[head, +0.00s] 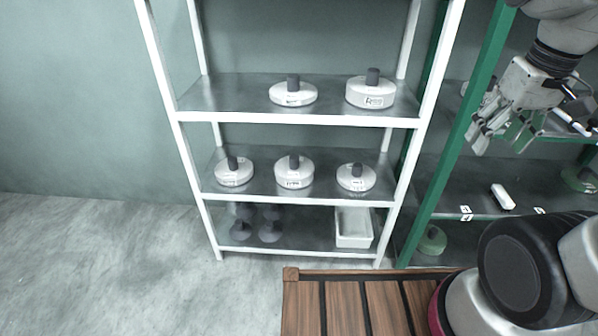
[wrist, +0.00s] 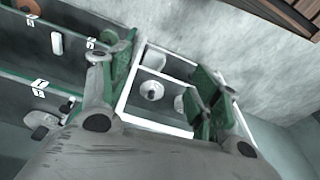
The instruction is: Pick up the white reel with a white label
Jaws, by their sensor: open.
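Several white reels with dark grey upright hubs stand on the white rack. Two are on the top shelf, a flatter reel (head: 293,99) and a taller reel (head: 371,98). Three are on the middle shelf: a left reel (head: 233,178), a middle reel (head: 294,180) and a right reel (head: 356,184). Each seems to bear a pale label with dark marks on its front, too small to read. My gripper (head: 503,138) is open and empty, in front of the green rack, right of the white rack and apart from all reels. In the wrist view, a white reel (wrist: 152,91) shows beyond the fingers.
The white rack's bottom shelf holds dark grey cone-shaped pieces (head: 269,231) and a white tray (head: 354,228). The green rack (head: 462,125) holds a white block (head: 503,195) and green reels (head: 432,241). A slatted wooden surface (head: 345,305) lies in front. Floor at left is clear.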

